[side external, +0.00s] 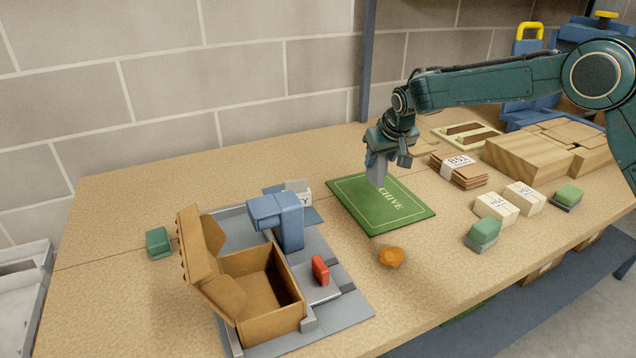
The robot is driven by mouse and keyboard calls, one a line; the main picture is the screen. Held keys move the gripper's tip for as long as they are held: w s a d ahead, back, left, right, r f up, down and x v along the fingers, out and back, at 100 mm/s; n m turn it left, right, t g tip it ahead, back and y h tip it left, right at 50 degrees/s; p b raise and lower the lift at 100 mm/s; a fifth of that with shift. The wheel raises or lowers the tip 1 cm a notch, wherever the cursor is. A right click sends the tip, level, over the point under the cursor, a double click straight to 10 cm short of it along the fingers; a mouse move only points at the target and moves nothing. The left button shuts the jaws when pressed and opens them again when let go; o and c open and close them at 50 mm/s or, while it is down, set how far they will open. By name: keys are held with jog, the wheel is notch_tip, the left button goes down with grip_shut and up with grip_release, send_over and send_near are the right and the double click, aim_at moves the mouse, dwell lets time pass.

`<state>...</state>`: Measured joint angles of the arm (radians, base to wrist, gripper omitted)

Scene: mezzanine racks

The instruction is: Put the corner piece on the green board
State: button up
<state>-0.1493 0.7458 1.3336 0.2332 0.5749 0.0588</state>
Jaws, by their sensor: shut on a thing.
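The green board (370,212) lies flat on the table, with pale lettering and a thin pale border line. My gripper (379,163) points down above the board's far part. It is shut on a small grey piece (377,173), which looks like the corner piece; its exact shape is partly hidden by the jaws. The lower tip of the grey piece is close to the board's surface, and I cannot tell whether it touches.
An open cardboard box (262,283) stands on a grey fixture with a blue post (290,228) and a red piece (320,270). An orange lump (391,257) lies near the board. Labelled boxes (497,208), green-grey blocks (482,233) and wooden blocks (530,158) fill the right.

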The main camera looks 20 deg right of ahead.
jog(key=shift+f, duration=0.2)
jog(key=shift+f, duration=2.05)
jog(key=o, duration=1.1)
jog(key=v, duration=1.2)
jog(key=shift+s+d+r, duration=0.1)
